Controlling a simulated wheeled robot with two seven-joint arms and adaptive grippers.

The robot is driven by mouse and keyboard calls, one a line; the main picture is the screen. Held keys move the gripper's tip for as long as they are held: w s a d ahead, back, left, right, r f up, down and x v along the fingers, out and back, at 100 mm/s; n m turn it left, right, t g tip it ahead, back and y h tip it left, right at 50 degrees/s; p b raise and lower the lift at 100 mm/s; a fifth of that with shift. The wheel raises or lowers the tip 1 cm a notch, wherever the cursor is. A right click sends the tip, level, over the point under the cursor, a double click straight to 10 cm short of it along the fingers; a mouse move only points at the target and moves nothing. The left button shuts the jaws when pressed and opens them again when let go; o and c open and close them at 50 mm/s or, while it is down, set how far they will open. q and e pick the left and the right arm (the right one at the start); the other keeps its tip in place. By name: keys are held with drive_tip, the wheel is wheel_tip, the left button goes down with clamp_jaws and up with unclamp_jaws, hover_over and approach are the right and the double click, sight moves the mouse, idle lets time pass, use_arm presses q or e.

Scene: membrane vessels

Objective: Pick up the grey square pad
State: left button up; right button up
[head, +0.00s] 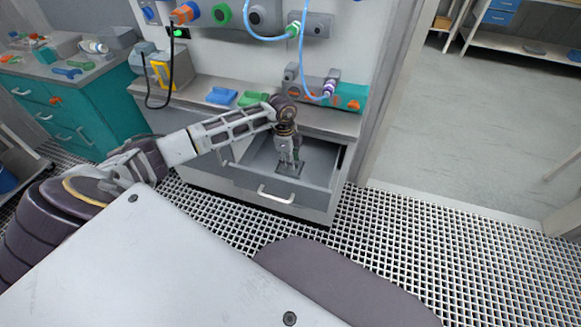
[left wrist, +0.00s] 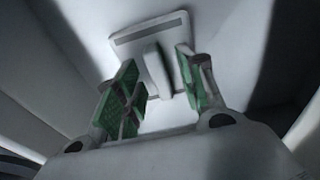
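The grey square pad (left wrist: 133,52) lies flat on the bottom of the open drawer (head: 240,174). In the left wrist view it is a pale plate with a dark strip near its far edge and a raised grip (left wrist: 157,72) in the middle. My left gripper (head: 288,163) points down into the drawer, over the pad. In the left wrist view the left gripper's green-padded fingers (left wrist: 160,88) are apart, one on each side of the raised grip, with gaps visible. In the head view the gripper partly hides the pad. My right gripper is out of view.
The drawer walls stand close around my left gripper. Above the drawer, a counter (head: 190,88) holds a blue piece (head: 221,96), a green piece (head: 252,98) and a teal-orange box (head: 350,97). Hoses hang from the wall panel. The grated floor (head: 420,240) at right is clear.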

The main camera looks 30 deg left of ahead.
use_arm(q)
drive_tip(key=c, duration=0.9)
clamp_jaws()
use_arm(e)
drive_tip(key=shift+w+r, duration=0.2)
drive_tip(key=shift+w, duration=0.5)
use_arm(q)
drive_tip(key=shift+r, duration=0.15)
drive_tip(key=shift+r, duration=0.55)
wheel_tip(320, 180, up, 8)
drive_tip(key=shift+f+p, duration=0.15)
drive_tip(key=shift+p, duration=0.55)
drive_tip(key=shift+r, duration=0.5)
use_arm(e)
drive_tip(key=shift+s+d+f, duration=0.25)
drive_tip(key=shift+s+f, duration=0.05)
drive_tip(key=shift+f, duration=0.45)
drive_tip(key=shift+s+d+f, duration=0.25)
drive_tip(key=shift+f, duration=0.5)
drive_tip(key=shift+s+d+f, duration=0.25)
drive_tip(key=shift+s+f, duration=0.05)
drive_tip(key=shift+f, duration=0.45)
